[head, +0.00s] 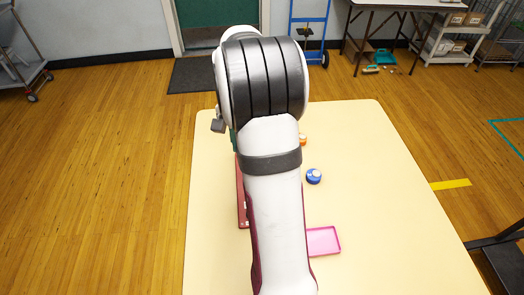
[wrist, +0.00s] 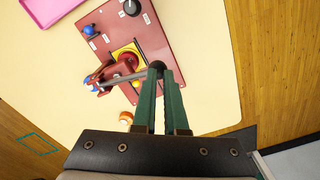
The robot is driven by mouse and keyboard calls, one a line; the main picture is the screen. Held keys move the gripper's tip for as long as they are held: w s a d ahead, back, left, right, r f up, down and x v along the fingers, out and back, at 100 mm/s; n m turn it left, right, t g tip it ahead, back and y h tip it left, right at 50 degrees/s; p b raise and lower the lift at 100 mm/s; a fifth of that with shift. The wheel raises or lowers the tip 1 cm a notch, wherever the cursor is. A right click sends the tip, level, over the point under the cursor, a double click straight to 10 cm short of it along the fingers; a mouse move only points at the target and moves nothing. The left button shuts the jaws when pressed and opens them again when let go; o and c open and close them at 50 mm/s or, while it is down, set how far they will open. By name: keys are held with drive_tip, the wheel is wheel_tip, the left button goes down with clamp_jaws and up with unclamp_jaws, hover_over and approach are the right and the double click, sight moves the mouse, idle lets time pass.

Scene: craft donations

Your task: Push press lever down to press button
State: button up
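In the wrist view a red panel (wrist: 162,55) lies on the cream table. It carries a red press (wrist: 118,72) with a grey lever rod (wrist: 128,77) ending in a black ball knob (wrist: 156,66).
The panel also has a black dial (wrist: 131,8) and a blue knob (wrist: 89,30). A pink tray (head: 323,240), a blue round object (head: 314,176) and an orange one (head: 303,139) are on the table (head: 385,200). The table's right side is clear.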

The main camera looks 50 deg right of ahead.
drive_tip(key=shift+w+a+f, duration=0.1)
drive_tip(key=shift+a+f, duration=0.05)
drive_tip(key=shift+f, duration=0.4)
idle(0.4)
drive_tip(key=shift+f, duration=0.2)
drive_tip(key=shift+w+a+f, duration=0.1)
drive_tip(key=shift+f, duration=0.25)
idle(0.7)
wheel_tip(320, 180, up, 8)
drive_tip(key=shift+r, duration=0.25)
idle(0.4)
idle(0.4)
